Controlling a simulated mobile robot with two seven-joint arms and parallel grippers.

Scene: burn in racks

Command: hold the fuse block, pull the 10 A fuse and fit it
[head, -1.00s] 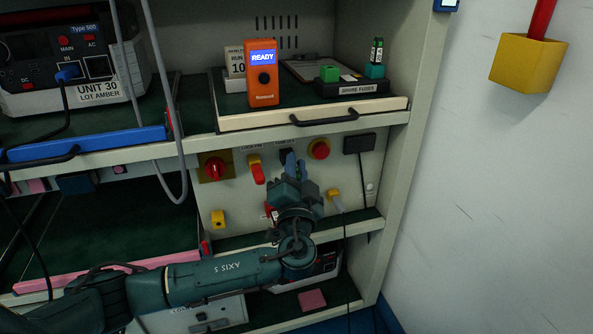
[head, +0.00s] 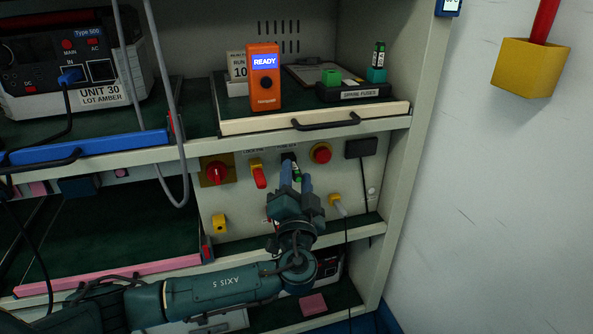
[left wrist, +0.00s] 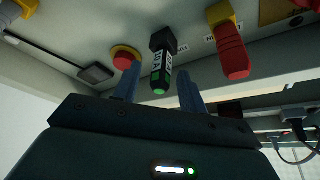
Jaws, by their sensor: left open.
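The black fuse block (head: 288,156) is fixed to the rack's front panel and also shows in the left wrist view (left wrist: 163,38). A dark fuse (left wrist: 160,72) with a green end and a white label reading 10 A sticks out of it. My left gripper (head: 295,178) is open. In the left wrist view its two fingers stand on either side of the fuse, apart from it. Another fuse (head: 379,55) stands upright in a teal holder on the black block labelled SPARE FUSES (head: 360,94). My right gripper is not in view.
A red-handled switch (head: 259,175) sits left of the fuse block and a red button (head: 321,153) to its right. A plug (head: 338,205) with a hanging cable is at lower right. An orange meter (head: 264,80) reading READY stands on the shelf above.

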